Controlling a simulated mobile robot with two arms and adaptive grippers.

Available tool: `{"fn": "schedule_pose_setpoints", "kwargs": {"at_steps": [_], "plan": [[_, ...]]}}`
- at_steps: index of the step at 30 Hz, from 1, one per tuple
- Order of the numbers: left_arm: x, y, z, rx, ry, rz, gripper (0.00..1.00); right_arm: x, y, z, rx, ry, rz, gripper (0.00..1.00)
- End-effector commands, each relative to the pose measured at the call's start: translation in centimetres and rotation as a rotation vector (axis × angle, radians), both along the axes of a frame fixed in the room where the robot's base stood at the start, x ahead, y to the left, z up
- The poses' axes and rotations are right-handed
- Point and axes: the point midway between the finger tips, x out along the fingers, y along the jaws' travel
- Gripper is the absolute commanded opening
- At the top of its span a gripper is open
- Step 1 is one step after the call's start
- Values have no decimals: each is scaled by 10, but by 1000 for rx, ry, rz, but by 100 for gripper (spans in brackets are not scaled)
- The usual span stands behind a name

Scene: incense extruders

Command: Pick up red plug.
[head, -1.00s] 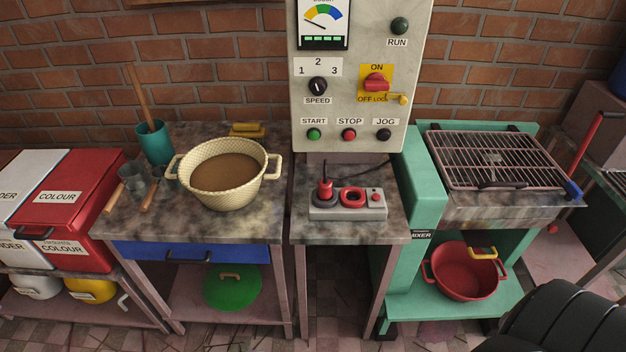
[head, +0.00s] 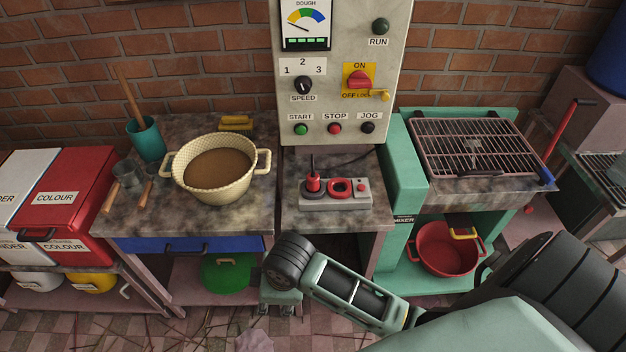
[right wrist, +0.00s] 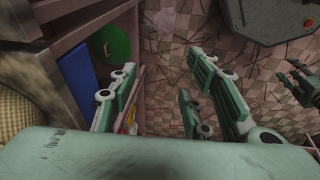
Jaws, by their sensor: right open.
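The red plug (head: 313,182) stands upright at the left end of a grey socket strip (head: 335,202) on the middle worktop. A dark cable rises from its top. My right gripper (head: 283,299) is in front of and below that worktop's front edge, pointing down, apart from the plug. In the right wrist view its fingers (right wrist: 160,100) are spread wide with nothing between them. The plug is not visible there. A dark green gripper-like part (right wrist: 301,84), apparently my left gripper, shows small at the right edge of that view; its opening is unclear.
A red ring-shaped part (head: 340,186) sits beside the plug on the strip. The control panel (head: 345,75) rises behind. A cream basin (head: 216,170) stands left; a green mixer frame (head: 405,170) with a grill (head: 475,147) stands right.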

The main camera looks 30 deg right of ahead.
Motion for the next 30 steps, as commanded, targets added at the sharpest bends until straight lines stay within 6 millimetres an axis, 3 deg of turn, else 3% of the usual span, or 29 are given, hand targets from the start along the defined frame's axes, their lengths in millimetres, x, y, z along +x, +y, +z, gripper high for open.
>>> {"fn": "schedule_pose_setpoints", "kwargs": {"at_steps": [4,8,16,19,23,26,30], "plan": [[1,0,3,0,-1,0,40,47,-7,9,-141,4,252,44],[1,0,3,0,-1,0,40,92,-33,18,-297,42,455,44],[1,0,3,0,-2,0,40,181,-132,70,-594,180,697,44],[1,0,3,0,-2,0,40,200,-164,93,-657,229,729,44],[1,0,3,0,-2,0,40,212,-187,111,-697,267,748,44],[1,0,4,0,-2,0,40,215,-196,112,-705,279,751,44],[1,0,8,0,-2,0,40,216,-204,100,-704,281,754,44]]}}
